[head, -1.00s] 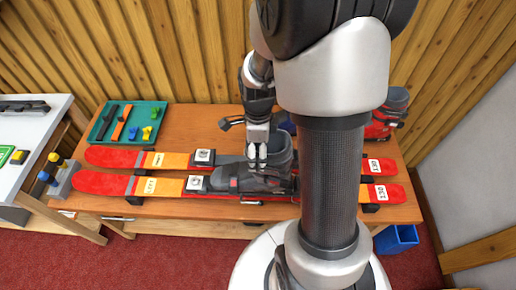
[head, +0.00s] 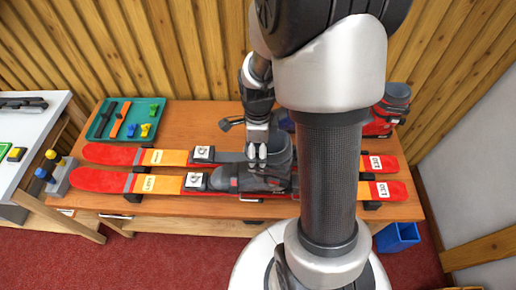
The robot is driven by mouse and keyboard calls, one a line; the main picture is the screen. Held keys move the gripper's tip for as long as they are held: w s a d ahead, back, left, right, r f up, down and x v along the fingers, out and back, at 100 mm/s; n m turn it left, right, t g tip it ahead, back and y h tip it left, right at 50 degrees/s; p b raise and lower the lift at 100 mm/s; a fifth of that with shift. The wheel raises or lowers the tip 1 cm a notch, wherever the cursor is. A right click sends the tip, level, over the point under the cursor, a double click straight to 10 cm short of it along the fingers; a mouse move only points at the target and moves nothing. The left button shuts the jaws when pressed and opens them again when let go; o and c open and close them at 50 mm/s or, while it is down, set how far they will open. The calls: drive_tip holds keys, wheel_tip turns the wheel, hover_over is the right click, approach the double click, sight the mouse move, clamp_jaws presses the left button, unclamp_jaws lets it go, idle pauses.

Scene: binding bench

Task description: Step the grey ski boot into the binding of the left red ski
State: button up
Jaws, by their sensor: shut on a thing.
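The grey ski boot (head: 240,179) is above the nearer red ski (head: 110,181), which carries a "LEFT" label. Its toe points left and lies close behind the white-topped toe piece (head: 195,181). My gripper (head: 257,153) is shut on the boot's upper part from above. The heel end of the boot and the heel part of the binding are largely hidden behind my arm. I cannot tell whether the sole is seated. The second red ski (head: 112,154) lies parallel behind, with its own toe piece (head: 203,153).
A green tray (head: 105,133) with tools and small parts stands at the bench's back left. A red and grey boot (head: 385,115) stands at the back right. A blue bin (head: 397,237) is on the floor at right. A white table (head: 50,115) adjoins at left.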

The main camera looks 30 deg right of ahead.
drive_tip(key=shift+r, duration=0.1)
drive_tip(key=o, duration=2)
drive_tip(key=shift+s, duration=0.1)
wheel_tip(320, 180, up, 10)
drive_tip(key=p, duration=0.8)
